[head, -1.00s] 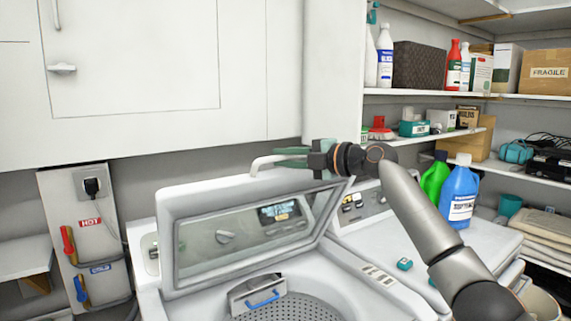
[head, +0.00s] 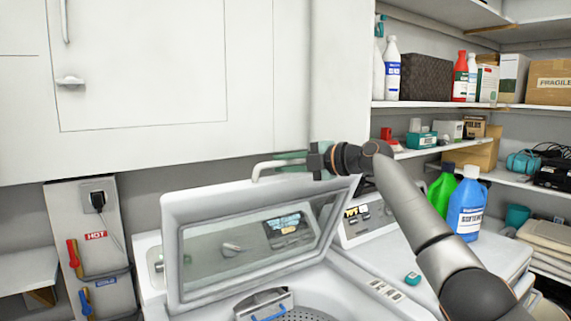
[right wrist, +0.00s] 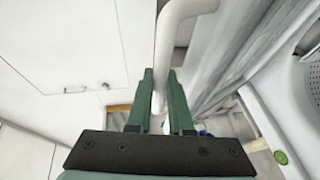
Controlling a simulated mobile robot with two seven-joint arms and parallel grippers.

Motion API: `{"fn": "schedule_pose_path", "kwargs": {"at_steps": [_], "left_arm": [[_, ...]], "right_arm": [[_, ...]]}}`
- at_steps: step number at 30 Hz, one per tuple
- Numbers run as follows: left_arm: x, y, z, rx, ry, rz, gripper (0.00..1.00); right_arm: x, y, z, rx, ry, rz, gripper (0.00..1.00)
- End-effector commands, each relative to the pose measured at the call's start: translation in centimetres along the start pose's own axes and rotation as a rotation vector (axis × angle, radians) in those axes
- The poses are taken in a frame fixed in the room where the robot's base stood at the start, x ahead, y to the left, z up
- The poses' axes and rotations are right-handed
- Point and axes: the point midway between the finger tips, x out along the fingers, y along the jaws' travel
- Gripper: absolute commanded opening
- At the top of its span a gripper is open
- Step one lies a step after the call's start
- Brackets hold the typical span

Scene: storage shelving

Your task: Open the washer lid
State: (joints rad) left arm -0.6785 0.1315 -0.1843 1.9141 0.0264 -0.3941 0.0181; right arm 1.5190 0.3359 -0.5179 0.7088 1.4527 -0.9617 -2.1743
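The white washer lid (head: 172,222) with its large window stands raised, steeply tilted, over the open drum (head: 300,313) in the head view. A white bent handle (head: 263,168) rises from its top edge. My right gripper (head: 285,162) is at this handle. In the right wrist view its two green fingers (right wrist: 160,85) lie on either side of the handle (right wrist: 178,22) and look closed on it; the contact is partly hidden. My left gripper is not in view.
White cabinets (head: 150,70) stand close behind the lid. To the right are a second white machine (head: 440,265) with green (head: 440,190) and blue (head: 467,207) bottles, and loaded shelves (head: 505,105). Hot and cold taps (head: 88,250) are on the left wall.

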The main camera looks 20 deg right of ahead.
Motion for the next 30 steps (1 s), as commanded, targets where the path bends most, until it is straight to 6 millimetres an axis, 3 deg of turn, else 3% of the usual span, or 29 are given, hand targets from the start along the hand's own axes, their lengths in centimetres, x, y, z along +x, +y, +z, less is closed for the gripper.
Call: {"fn": "schedule_pose_path", "kwargs": {"at_steps": [3, 11, 16, 20, 30], "left_arm": [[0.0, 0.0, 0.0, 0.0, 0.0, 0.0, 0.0], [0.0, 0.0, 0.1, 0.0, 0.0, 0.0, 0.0], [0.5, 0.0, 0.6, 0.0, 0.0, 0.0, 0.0], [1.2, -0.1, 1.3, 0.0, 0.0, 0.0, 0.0], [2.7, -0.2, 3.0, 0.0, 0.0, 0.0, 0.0]], "right_arm": [[0.1, -0.1, -0.1, -0.001, 0.001, -0.002, 0.31], [-0.1, -0.1, 0.0, 0.0, 0.0, -0.001, 0.31], [-1.1, -0.2, 0.1, -0.001, 0.0, 0.001, 0.31], [-2.9, -0.5, 0.1, -0.002, -0.002, 0.0, 0.31], [-10.0, -0.4, 0.1, -0.003, -0.002, -0.001, 0.31]]}}
